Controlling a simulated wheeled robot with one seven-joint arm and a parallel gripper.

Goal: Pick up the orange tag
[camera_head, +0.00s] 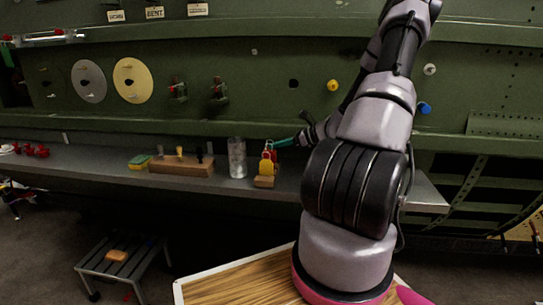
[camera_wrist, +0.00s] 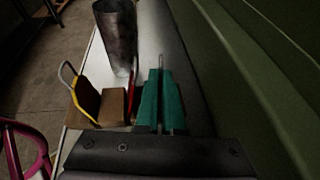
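A small wooden holder (camera_head: 264,182) with upright tags stands on the grey shelf. A yellow tag (camera_head: 264,168) is at its front and a red one (camera_head: 272,155) is behind. No tag reads clearly as orange. In the wrist view the yellow tag (camera_wrist: 86,97), with a wire loop, leans left of a brown block (camera_wrist: 112,106), and a red edge (camera_wrist: 130,98) shows beside the fingers. My gripper (camera_wrist: 161,82) has two teal fingers close together with a thin grey strip between them. I cannot tell whether they grip it. In the head view my gripper (camera_head: 275,143) is at the tags' top.
A metal cup (camera_head: 237,158) stands left of the holder, also in the wrist view (camera_wrist: 117,35). A wooden block with pegs (camera_head: 181,165) and a yellow-green sponge (camera_head: 139,162) lie further left. The green fuselage wall (camera_wrist: 240,60) rises close behind the shelf. A step stool (camera_head: 122,260) stands below.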

